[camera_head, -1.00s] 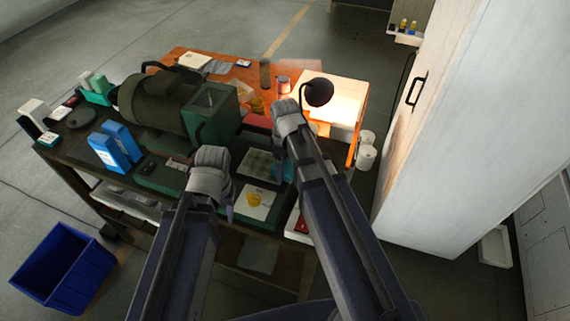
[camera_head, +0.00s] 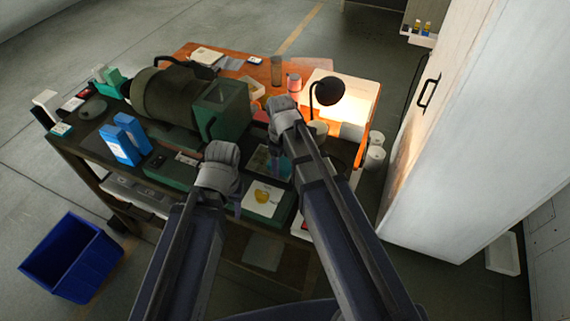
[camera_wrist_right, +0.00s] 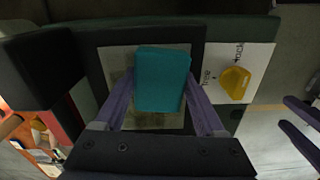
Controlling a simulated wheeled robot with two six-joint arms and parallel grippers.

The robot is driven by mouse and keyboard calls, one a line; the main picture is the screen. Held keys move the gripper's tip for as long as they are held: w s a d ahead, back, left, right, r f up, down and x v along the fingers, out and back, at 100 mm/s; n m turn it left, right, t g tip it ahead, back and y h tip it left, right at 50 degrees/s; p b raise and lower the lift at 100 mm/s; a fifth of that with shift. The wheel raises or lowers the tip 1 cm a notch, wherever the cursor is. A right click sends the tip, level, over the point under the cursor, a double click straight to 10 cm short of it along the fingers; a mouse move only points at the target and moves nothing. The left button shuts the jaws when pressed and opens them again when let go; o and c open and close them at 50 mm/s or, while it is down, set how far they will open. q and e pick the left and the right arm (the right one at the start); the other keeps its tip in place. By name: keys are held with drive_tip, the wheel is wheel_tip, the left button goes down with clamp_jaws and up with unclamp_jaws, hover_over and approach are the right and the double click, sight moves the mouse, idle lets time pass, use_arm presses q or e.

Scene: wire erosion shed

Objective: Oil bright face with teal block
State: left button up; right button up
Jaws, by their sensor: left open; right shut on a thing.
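My right gripper (camera_wrist_right: 160,105) is shut on the teal block (camera_wrist_right: 163,78), with a finger on each side of it. In the right wrist view the block is over a grey, patchy plate face (camera_wrist_right: 120,68) with a dark border, hiding its middle. I cannot tell whether block and face touch. In the head view the plate (camera_head: 259,160) is beside the right gripper (camera_head: 276,150), right of the green machine. My left gripper (camera_head: 238,205) is open and empty, near a white card with a yellow piece; its fingers also show in the right wrist view (camera_wrist_right: 300,128).
The white card (camera_head: 257,206) lies on a green block at the bench's front edge. Two blue bottles (camera_head: 124,142) and the green machine (camera_head: 190,100) stand left. A black lamp (camera_head: 329,91) lights the orange table. A blue bin (camera_head: 70,258) is on the floor.

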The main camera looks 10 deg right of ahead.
sight(251, 159)
drive_tip(key=shift+w+a, duration=0.1)
drive_tip(key=shift+a, duration=0.05)
drive_tip(key=shift+w+a, duration=0.5)
drive_tip(key=shift+a, duration=0.15)
drive_tip(key=shift+w+a, duration=0.45)
drive_tip(key=shift+a, duration=0.3)
drive_tip(key=shift+w+a, duration=0.5)
drive_tip(key=shift+a, duration=0.25)
drive_tip(key=shift+w+a, duration=0.5)
drive_tip(key=shift+a, duration=0.2)
drive_tip(key=shift+a, duration=0.1)
drive_tip(key=shift+w+a, duration=0.8)
drive_tip(key=shift+a, duration=0.15)
drive_tip(key=shift+w+a, duration=0.15)
drive_tip(key=shift+a, duration=0.1)
drive_tip(key=shift+w+a+r, duration=0.1)
